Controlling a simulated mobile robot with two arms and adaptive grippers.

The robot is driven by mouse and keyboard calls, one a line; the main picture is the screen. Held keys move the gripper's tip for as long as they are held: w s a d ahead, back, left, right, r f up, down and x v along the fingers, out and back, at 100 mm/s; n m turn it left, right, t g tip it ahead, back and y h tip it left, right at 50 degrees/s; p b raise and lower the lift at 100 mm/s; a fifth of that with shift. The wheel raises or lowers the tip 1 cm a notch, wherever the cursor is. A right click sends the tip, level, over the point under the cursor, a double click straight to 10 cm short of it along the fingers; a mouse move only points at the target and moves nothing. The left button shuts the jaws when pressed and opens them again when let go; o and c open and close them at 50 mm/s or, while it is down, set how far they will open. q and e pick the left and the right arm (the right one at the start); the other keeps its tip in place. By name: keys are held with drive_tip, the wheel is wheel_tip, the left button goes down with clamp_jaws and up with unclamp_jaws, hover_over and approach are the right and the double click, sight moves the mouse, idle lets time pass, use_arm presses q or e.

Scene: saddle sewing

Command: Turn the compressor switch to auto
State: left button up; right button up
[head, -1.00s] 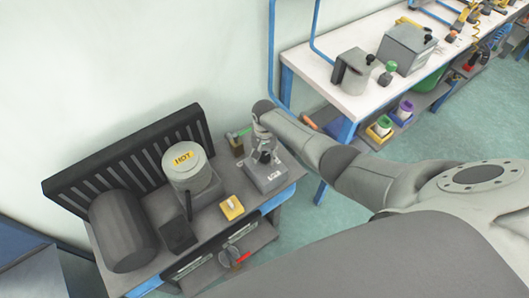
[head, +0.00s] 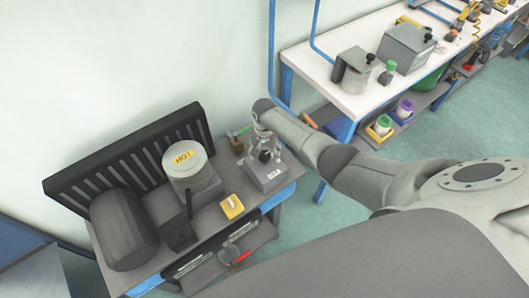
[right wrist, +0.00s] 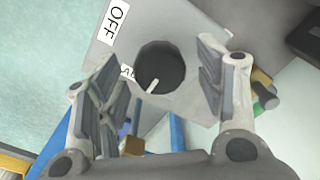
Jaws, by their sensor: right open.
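The compressor switch is a grey box (head: 268,175) at the right end of the dark bench in the head view. Its round black knob (right wrist: 160,66) faces the right wrist camera, with a white pointer line towards the lower left of the knob. A white OFF label (right wrist: 117,22) is on the plate at upper left. Another label (right wrist: 128,73), partly hidden beside the knob, shows only a letter or two. My right gripper (right wrist: 155,75) is open, with one finger on each side of the knob; contact is not visible. My left gripper is out of view.
A pot with a yellow HOT label (head: 184,157), a dark cylinder (head: 122,228) and a yellow block (head: 232,206) stand on the same bench. A slatted black rack (head: 130,150) runs along its back. A white table (head: 340,97) with tools stands at upper right.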

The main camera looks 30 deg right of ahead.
sight(265, 154)
wheel_tip(265, 154, up, 12)
idle(0.7)
drive_tip(key=shift+f, duration=0.1)
idle(0.3)
